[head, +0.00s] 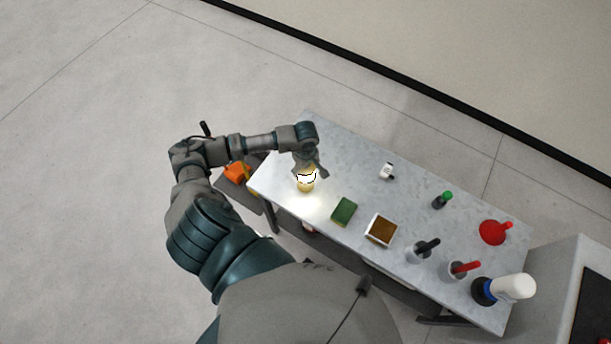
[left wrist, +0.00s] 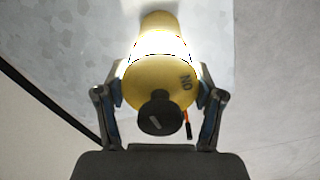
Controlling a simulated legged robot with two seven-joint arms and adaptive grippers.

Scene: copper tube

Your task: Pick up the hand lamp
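The hand lamp (head: 307,184) is yellow with a bright lit band and stands at the left end of the grey table (head: 290,205), lighting the surface around it. In the left wrist view the lamp (left wrist: 165,80) shows its yellow end and a dark round knob towards me. My left gripper (head: 310,172) is at the lamp's upper part. In the left wrist view its fingers (left wrist: 161,72) stand on either side of the lamp, very close to it; whether they press on it cannot be told. My right gripper is not in view.
Right of the lamp are a green sponge (head: 344,211), a brown-filled box (head: 381,229) and a small white item (head: 387,171). Farther right stand a green-topped item (head: 442,200), a red funnel-like item (head: 494,232), black- and red-handled items and a white bottle (head: 515,287).

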